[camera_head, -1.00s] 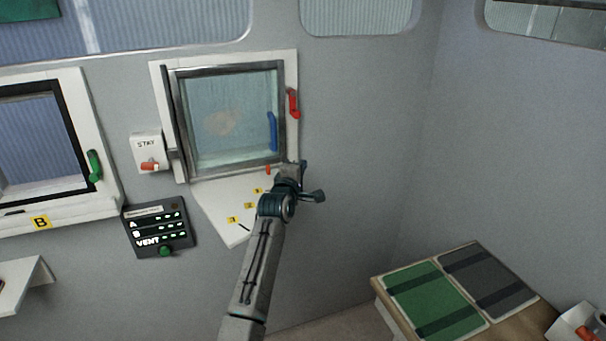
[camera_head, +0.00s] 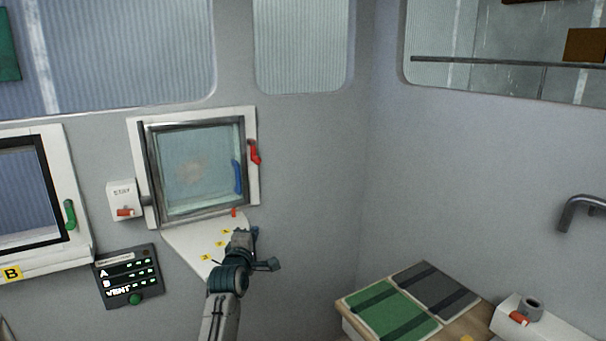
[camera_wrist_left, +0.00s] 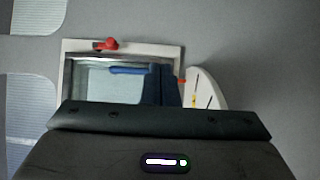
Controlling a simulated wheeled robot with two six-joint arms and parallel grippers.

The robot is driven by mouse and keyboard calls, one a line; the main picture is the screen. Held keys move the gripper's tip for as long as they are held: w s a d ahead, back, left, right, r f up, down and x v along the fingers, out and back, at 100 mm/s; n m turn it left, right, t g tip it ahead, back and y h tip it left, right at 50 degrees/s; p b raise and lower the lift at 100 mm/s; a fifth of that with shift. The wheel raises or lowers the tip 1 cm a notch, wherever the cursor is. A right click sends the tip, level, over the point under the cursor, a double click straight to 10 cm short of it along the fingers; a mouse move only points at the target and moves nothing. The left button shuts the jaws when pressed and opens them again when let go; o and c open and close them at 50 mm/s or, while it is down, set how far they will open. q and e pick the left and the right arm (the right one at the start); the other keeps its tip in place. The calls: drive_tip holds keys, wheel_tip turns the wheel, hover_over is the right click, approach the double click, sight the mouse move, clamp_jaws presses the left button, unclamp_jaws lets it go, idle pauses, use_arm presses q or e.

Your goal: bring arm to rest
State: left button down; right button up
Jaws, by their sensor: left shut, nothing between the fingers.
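My left arm (camera_head: 219,316) reaches up from the bottom of the head view. Its gripper (camera_head: 264,249) is shut and empty, just below and right of the framed window's lower right corner. In the left wrist view the dark finger pair (camera_wrist_left: 160,86) is together, in front of the window's frame (camera_wrist_left: 178,55). Whether it touches anything cannot be told. The window (camera_head: 197,172) has a closed-looking glazed panel, with a blue handle (camera_head: 237,177) and a red latch (camera_head: 254,153) at its right. My right gripper is not in view.
A white fold-down shelf (camera_head: 190,240) with yellow tags lies under the window, behind the gripper. A switch box (camera_head: 122,196) and a dark A/B/VENT panel (camera_head: 127,277) are to its left. A bench with green (camera_head: 378,308) and grey mats stands lower right.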

use_arm(q)
drive_tip(key=s+a+f+m+g+y, duration=0.15)
drive_tip(key=s+f, duration=0.35)
drive_tip(key=f, duration=0.9)
drive_tip(key=s+a+f+m+g, duration=0.25)
drive_tip(key=s+f, duration=0.25)
drive_tip(key=f, duration=0.9)
drive_tip(key=s+a+f+m+g, duration=0.1)
drive_tip(key=s+f+m+g, duration=0.3)
drive_tip(key=f, duration=1)
drive_tip(key=s+a+f+m+g+y, duration=0.1)
drive_tip(key=s+a+f+m+g, duration=0.15)
drive_tip(key=s+f, duration=1.1)
drive_tip(key=s+a+f+m+g, duration=0.15)
drive_tip(key=s+a+f, duration=0.25)
drive_tip(key=s+f, duration=0.95)
drive_tip(key=s+a+f+m+g, duration=0.1)
drive_tip(key=s+a, duration=0.1)
drive_tip(key=s, duration=0.9)
drive_tip(key=s+a+f+m+g, duration=0.2)
drive_tip(key=s, duration=1)
drive_tip(key=s+a+f+m+g, duration=0.1)
drive_tip(key=s+a+f, duration=0.1)
drive_tip(key=s, duration=0.9)
drive_tip(key=shift+s+m+g+y, duration=0.3)
drive_tip(key=shift+m+y, duration=0.1)
drive_tip(key=shift+y, duration=0.05)
drive_tip(key=shift+w+f, duration=0.1)
